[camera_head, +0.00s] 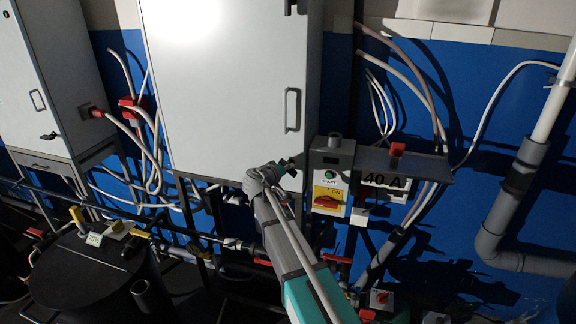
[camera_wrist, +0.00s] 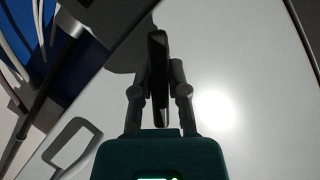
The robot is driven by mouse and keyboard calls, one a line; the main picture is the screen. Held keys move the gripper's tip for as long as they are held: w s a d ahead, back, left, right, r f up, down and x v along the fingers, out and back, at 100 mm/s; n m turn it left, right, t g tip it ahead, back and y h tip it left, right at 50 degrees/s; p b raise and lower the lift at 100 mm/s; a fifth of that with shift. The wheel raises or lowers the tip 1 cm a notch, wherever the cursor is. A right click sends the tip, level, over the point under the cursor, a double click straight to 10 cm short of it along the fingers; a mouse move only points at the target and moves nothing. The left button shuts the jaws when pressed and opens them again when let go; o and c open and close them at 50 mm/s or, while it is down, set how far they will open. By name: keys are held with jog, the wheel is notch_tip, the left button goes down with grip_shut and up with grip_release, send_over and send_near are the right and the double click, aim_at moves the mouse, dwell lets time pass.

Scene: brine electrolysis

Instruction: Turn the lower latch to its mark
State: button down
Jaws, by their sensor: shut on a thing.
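The lower latch is a dark, narrow lever (camera_wrist: 157,62) on the pale cabinet door. In the wrist view it lies between the two fingers of my gripper (camera_wrist: 158,84), which is shut on it. In the head view my gripper (camera_head: 282,168) is at the lower right corner of the large grey cabinet (camera_head: 225,90) and mostly hides the latch. An upper latch (camera_head: 290,6) shows at the top edge of the same door. I cannot make out the mark for the lower latch in either view.
A loop door handle (camera_head: 292,110) stands above my gripper; a loop (camera_wrist: 68,146) also shows at the lower left of the wrist view. Close to the right are a control box (camera_head: 330,185) with a red switch and a grey shelf (camera_head: 400,163). Pipes and hoses run around the cabinet.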

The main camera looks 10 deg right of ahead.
jog(key=m+y+p, duration=0.1)
jog(key=m+y, duration=0.1)
jog(key=m, duration=0.2)
jog(key=shift+s+p, duration=0.1)
jog(key=shift+p, duration=0.25)
jog(key=m+t+y, duration=0.1)
jog(key=m+y, duration=0.1)
jog(key=shift+m, duration=0.3)
dwell(0.3)
jog(key=c, duration=0.6)
grip_release()
jog(key=shift+c, duration=0.2)
